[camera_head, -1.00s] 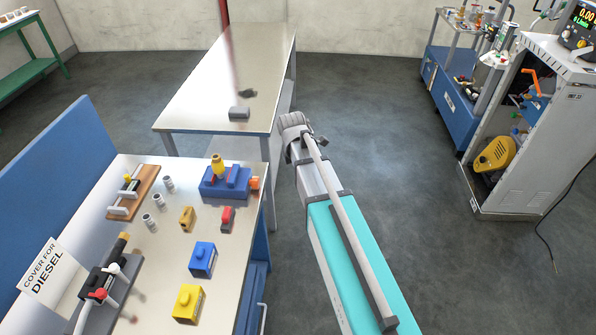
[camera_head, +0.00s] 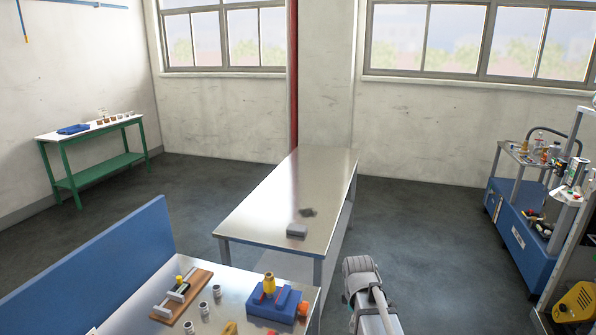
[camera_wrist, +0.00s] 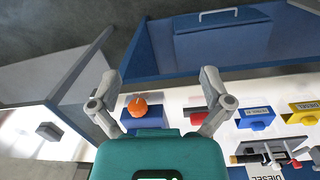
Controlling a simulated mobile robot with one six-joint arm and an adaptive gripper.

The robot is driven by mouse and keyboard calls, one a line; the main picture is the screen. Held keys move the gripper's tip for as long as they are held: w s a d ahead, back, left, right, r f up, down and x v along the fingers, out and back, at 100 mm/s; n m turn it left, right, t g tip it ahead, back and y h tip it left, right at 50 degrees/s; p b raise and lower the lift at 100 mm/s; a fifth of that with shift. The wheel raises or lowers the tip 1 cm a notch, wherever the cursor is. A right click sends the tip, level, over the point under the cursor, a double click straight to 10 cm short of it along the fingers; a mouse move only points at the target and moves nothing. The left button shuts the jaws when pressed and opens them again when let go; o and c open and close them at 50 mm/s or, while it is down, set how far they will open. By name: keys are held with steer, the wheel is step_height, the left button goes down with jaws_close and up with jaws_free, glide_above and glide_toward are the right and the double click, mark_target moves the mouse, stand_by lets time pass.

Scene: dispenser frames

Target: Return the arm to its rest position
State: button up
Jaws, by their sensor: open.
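My gripper (camera_wrist: 160,78) shows in the wrist view with its two fingers spread wide and nothing between them. Beyond the fingers are the workbench top with an orange-topped piece (camera_wrist: 137,107) and the bench's blue side. The gripper looks apart from them. In the head view, part of my arm (camera_head: 365,290) rises at the bottom, just right of the metal table. I cannot make out the gripper's fingers there.
A metal table (camera_head: 260,205) holds a small grey block (camera_head: 297,230). The workbench (camera_head: 240,285) at lower left carries a blue fixture (camera_head: 278,302) and several small parts. A blue cart (camera_head: 520,225) stands at right, a green table (camera_head: 105,165) at far left. Floor between table and cart is clear.

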steer(key=s+m, duration=0.9)
steer(key=m, duration=0.3)
steer(key=shift+s+m+y, duration=0.25)
steer(key=shift+m+y, duration=0.15)
